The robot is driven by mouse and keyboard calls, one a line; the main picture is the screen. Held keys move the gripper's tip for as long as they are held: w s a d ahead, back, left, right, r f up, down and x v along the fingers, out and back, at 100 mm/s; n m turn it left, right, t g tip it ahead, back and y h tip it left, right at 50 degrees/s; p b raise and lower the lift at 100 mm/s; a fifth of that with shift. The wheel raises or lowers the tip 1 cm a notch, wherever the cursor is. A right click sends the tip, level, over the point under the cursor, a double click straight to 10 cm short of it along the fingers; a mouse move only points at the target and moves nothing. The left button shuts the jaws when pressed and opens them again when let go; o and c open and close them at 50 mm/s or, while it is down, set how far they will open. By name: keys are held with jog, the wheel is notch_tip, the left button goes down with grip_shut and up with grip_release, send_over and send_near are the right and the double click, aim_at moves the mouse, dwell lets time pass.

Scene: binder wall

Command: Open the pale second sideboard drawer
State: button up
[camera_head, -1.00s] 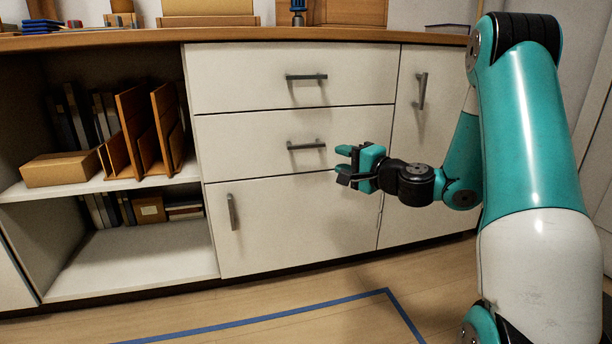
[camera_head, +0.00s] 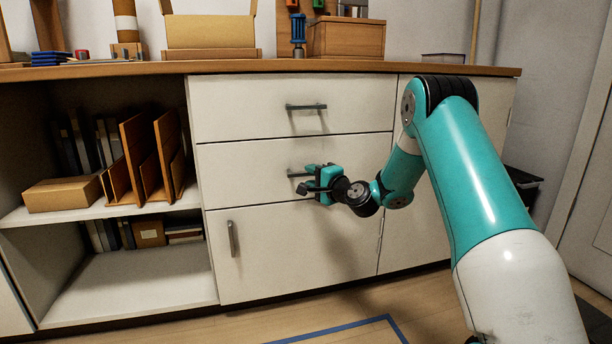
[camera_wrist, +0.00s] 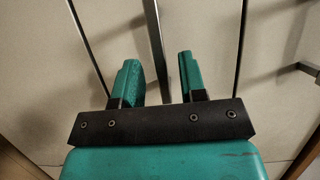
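The pale second sideboard drawer (camera_head: 245,172) is the middle front of the white stack in the head view and sits shut, flush with its neighbours. Its grey bar handle (camera_head: 294,174) is partly hidden behind my gripper (camera_head: 308,180), which is at the handle's right part. In the wrist view the drawer front (camera_wrist: 215,45) lies between two dark seams. The handle (camera_wrist: 157,45) runs between the two teal fingers of my gripper (camera_wrist: 160,78), with a gap visible on each side. My gripper is open around the bar, not closed on it.
The top drawer (camera_head: 240,108) is above and a cupboard door (camera_head: 275,265) with a vertical handle is below, both shut. Open shelves (camera_head: 150,283) with binders are at left. The countertop (camera_head: 230,67) holds boxes. Floor in front looks clear, with blue tape (camera_head: 345,328).

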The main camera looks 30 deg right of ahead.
aim_at(308, 175)
jog(key=shift+w+a, duration=0.15)
jog(key=shift+w, duration=1.35)
jog(key=shift+c, duration=0.4)
grip_shut()
jog(key=shift+a, duration=0.1)
